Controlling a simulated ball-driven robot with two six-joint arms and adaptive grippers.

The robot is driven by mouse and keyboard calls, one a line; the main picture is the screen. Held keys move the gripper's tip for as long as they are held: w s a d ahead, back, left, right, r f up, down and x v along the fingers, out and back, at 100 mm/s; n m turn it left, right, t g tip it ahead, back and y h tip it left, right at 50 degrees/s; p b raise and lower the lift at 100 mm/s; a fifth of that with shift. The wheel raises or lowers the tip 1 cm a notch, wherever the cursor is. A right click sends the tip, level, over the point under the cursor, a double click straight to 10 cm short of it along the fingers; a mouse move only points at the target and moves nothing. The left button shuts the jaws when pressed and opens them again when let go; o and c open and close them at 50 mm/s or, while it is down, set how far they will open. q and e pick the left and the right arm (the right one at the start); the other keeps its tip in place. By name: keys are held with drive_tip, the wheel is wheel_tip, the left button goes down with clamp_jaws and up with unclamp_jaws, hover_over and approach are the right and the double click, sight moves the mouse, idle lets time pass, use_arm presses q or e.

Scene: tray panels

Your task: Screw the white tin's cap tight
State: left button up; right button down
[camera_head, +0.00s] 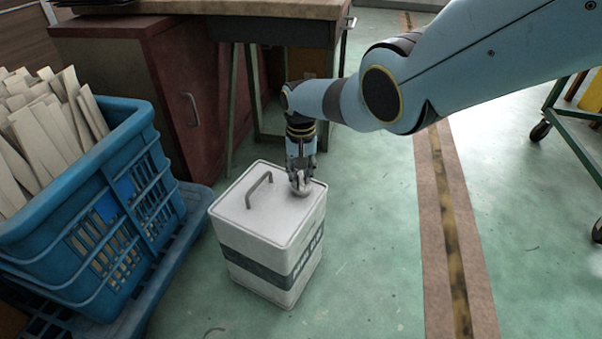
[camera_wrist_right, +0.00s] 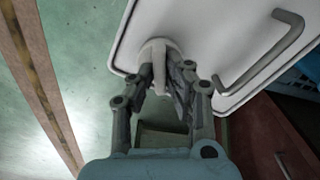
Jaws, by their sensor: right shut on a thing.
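The white tin (camera_head: 268,225) is a square can with a dark lettered band, upright on the green floor. A grey bar handle (camera_head: 259,188) stands on its top. The small whitish cap (camera_head: 301,189) is near the top's far right corner. My right gripper (camera_head: 301,182) points down from above and is shut on the cap. In the right wrist view the gripper's fingers (camera_wrist_right: 165,88) close around the cap (camera_wrist_right: 158,52) on the tin's top (camera_wrist_right: 215,30). The fingers hide part of the cap, and I cannot tell how tight it sits. My left gripper is not in view.
A blue crate (camera_head: 140,190) full of pale wooden slats (camera_head: 50,120) stands close to the tin's left. A red cabinet (camera_head: 165,85) and bench stand behind. A green wheeled cart (camera_head: 570,130) is at the right. Floor right of the tin is clear.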

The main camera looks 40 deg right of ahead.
drive_tip(key=m, duration=0.4)
drive_tip(key=shift+m, duration=0.4)
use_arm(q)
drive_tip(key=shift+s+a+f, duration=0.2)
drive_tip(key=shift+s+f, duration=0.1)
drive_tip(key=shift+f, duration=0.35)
use_arm(e)
drive_tip(key=shift+m, duration=0.6)
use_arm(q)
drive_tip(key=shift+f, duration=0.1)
use_arm(e)
drive_tip(key=c, duration=1.3)
unclamp_jaws()
drive_tip(key=shift+c, duration=0.2)
drive_tip(key=shift+r, duration=0.1)
